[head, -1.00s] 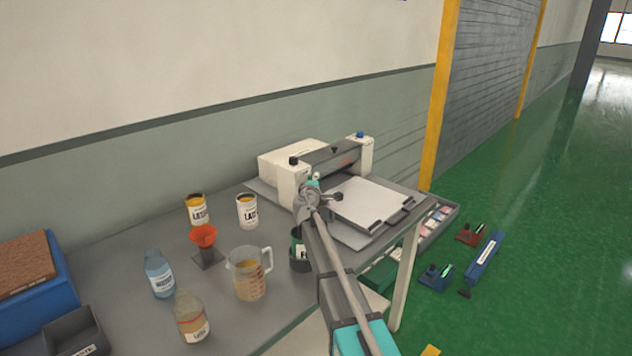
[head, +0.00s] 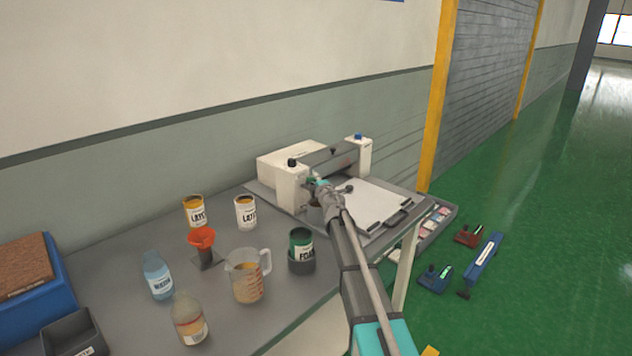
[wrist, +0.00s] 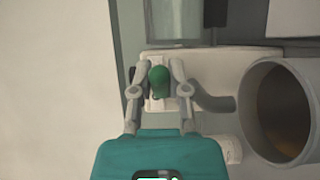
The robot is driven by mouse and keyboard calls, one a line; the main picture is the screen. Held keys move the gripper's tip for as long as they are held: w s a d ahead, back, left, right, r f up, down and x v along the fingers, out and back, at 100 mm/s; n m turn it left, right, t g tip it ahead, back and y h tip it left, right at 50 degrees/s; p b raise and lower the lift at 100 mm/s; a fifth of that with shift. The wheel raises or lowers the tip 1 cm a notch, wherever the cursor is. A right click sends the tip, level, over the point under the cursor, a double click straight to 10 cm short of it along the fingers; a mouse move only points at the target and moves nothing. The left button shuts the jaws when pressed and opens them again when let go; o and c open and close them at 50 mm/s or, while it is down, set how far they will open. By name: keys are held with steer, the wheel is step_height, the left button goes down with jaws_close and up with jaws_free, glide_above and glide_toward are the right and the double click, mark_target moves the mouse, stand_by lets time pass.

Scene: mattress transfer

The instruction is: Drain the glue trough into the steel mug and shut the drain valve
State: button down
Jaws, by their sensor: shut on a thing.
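My gripper (wrist: 161,92) is at the left end housing of the glue machine (head: 292,190). In the wrist view its fingers are closed on either side of a green knob (wrist: 159,80), which looks like the drain valve handle. The steel mug (wrist: 252,112) stands to the right of my gripper, its mouth toward the camera and its inside brownish; whether that is glue cannot be told. In the head view part of the mug (head: 314,214) shows just below my gripper (head: 319,184). The glue trough and any flow from it cannot be made out.
On the table (head: 130,250) stand a green can (head: 301,246) in a dark holder, a measuring jug (head: 246,277), a red funnel (head: 202,238), two cans and two bottles. A white plate (head: 372,203) lies right of my gripper.

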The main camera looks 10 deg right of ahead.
steer(key=n+g+y, duration=0.1)
steer(key=n+y, duration=0.1)
steer(key=y, duration=0.1)
steer(key=w+n+g+y, duration=0.1)
steer(key=n+y, duration=0.1)
steer(key=y, duration=0.1)
steer(key=w+n+g+y, duration=0.1)
steer(key=n+g+y, duration=0.1)
steer(key=y, duration=0.1)
steer(key=shift+w+d+n+y, duration=0.1)
steer(key=shift+n+y, duration=0.2)
steer(key=shift+n, duration=0.1)
steer(key=shift+w+n+g+y, duration=0.2)
steer(key=shift+n+g+y, duration=0.8)
steer(key=shift+g+y, duration=0.15)
steer(key=shift+a+n+g+y, duration=0.3)
steer(key=shift+n+g+y, duration=0.35)
steer(key=shift+g, duration=0.3)
steer(key=c, duration=0.9)
jaws_free()
